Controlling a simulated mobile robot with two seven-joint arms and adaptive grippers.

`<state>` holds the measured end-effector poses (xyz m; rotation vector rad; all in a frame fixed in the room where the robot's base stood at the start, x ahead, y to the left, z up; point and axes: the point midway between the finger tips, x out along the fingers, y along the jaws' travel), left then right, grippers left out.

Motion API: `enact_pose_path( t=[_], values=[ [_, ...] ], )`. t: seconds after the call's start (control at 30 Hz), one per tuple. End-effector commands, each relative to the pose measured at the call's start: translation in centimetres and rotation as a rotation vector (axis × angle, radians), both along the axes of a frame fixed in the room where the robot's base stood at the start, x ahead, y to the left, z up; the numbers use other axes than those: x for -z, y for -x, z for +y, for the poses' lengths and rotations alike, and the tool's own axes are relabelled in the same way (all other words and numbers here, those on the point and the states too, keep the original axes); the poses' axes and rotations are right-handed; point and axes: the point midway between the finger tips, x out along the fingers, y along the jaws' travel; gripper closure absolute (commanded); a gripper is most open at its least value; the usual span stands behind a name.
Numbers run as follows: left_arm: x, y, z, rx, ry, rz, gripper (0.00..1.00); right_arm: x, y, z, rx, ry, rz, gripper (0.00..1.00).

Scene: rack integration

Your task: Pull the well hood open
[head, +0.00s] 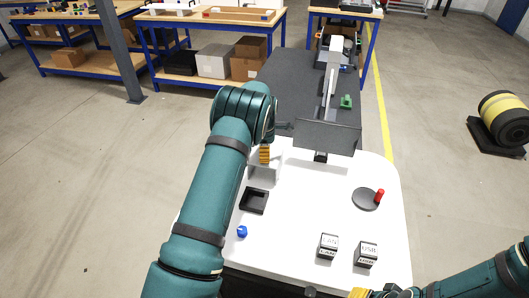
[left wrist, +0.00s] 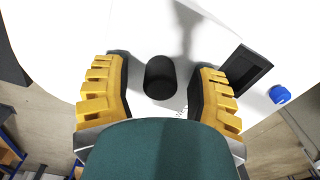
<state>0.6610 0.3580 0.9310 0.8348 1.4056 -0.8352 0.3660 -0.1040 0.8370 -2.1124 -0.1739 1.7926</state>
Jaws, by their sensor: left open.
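My left gripper (head: 264,154) reaches down over the far left part of the white table, beside a pale upright block-like part (head: 283,160) that may be the well hood; my arm hides much of it. In the left wrist view the two yellow fingers of this gripper (left wrist: 157,85) are spread. A black rounded knob or handle (left wrist: 160,78) lies between them, with gaps on both sides. I cannot tell for sure that the knob belongs to the hood. My right gripper (head: 374,292) shows only in part at the bottom edge, and its opening is unclear.
The white table (head: 310,200) holds a black square tray (head: 254,201), a blue knob (head: 242,231), a dark disc with a red peg (head: 366,199) and two small labelled blocks (head: 328,246) (head: 366,254). A dark panel (head: 327,136) stands at the back.

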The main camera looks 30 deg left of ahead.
Motion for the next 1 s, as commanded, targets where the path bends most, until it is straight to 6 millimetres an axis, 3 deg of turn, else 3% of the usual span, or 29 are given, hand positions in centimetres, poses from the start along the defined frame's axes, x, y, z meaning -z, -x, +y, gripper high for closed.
enact_pose_path(
  t=[0.17,0.6,0.8,1.0],
  values=[
    [-1.5,-0.1,0.0,0.001,-0.001,-0.003,0.42,0.0,0.0,0.0,0.0,0.0,0.0,0.53],
    [-9.8,0.0,0.0,0.0,-0.001,-0.003,0.42,0.0,0.0,0.0,0.0,0.0,0.0,0.53],
    [-11.7,0.0,0.0,0.0,0.0,-0.001,0.42,0.0,0.0,0.0,0.0,0.0,0.0,0.53],
    [-12.0,0.0,0.0,-0.001,0.0,0.0,0.42,0.0,0.0,0.0,0.0,0.0,0.0,0.53]
  ],
)
